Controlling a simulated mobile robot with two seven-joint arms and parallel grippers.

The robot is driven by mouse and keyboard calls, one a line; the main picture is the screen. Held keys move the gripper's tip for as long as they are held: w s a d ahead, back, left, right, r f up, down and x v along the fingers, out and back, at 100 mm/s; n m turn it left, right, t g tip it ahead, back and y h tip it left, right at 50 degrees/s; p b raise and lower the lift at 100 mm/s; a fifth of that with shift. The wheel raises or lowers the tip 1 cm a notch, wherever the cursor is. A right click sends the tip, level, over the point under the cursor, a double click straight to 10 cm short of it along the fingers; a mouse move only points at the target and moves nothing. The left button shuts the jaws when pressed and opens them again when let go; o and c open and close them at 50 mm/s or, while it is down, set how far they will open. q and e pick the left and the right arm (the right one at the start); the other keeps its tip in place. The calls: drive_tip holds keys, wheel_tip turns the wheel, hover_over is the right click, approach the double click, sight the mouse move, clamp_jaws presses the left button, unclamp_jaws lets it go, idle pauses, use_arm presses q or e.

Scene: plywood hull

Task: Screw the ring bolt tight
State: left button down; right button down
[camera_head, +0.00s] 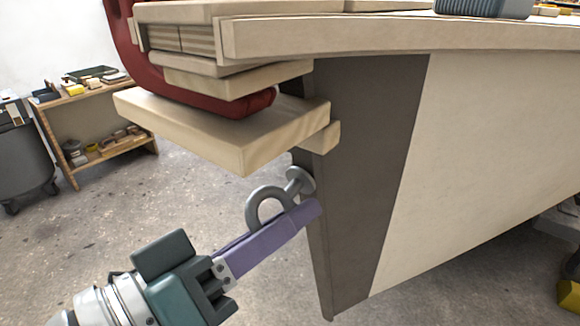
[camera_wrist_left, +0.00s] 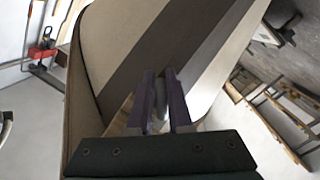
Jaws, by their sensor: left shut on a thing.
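The grey metal ring bolt (camera_head: 268,203) sits at the dark front edge of the plywood hull (camera_head: 362,165). Its flange and shank meet the hull at the upper right of the ring; how deep the thread sits is hidden. My left gripper (camera_head: 306,212) comes in from the lower left with its purple fingers shut on the ring. In the left wrist view the fingers (camera_wrist_left: 161,85) stand on both sides of the bolt, which is mostly hidden between them. My right gripper is in neither view.
A wooden block (camera_head: 215,130) and a red clamp (camera_head: 215,98) jut out just above the bolt. A low wooden shelf (camera_head: 105,150) and a grey bin (camera_head: 20,150) stand at the far left. The floor left of the hull is clear.

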use_arm(q)
drive_tip(key=shift+d+r+m+t+p, duration=0.15)
drive_tip(key=shift+r+m+t+p, duration=0.15)
drive_tip(key=shift+r+m+p, duration=0.35)
drive_tip(key=shift+w+f+m+t+y+p, duration=0.15)
drive_tip(key=shift+m+y+p, duration=0.2)
drive_tip(key=shift+m+p, duration=0.2)
drive_tip(key=shift+w+f+m+t+y+p, duration=0.1)
drive_tip(key=shift+m+t+y+p, duration=0.05)
drive_tip(key=shift+m+y+p, duration=0.35)
drive_tip(key=shift+a+f+m+t+y+p, duration=0.15)
drive_tip(key=shift+a+m+t+y+p, duration=0.15)
drive_tip(key=shift+m+p, duration=0.4)
drive_tip(key=shift+w+a+f+m+t+y, duration=0.15)
drive_tip(key=shift+m+t+y, duration=0.15)
drive_tip(key=shift+m, duration=0.35)
drive_tip(key=shift+a+f+m+t+y, duration=0.15)
drive_tip(key=shift+m+t+y, duration=0.1)
drive_tip(key=shift+m, duration=0.4)
drive_tip(key=shift+d, duration=0.1)
drive_tip(key=shift+f, duration=0.15)
drive_tip(key=c, duration=1.2)
unclamp_jaws()
drive_tip(key=o, duration=0.3)
drive_tip(key=shift+d, duration=0.1)
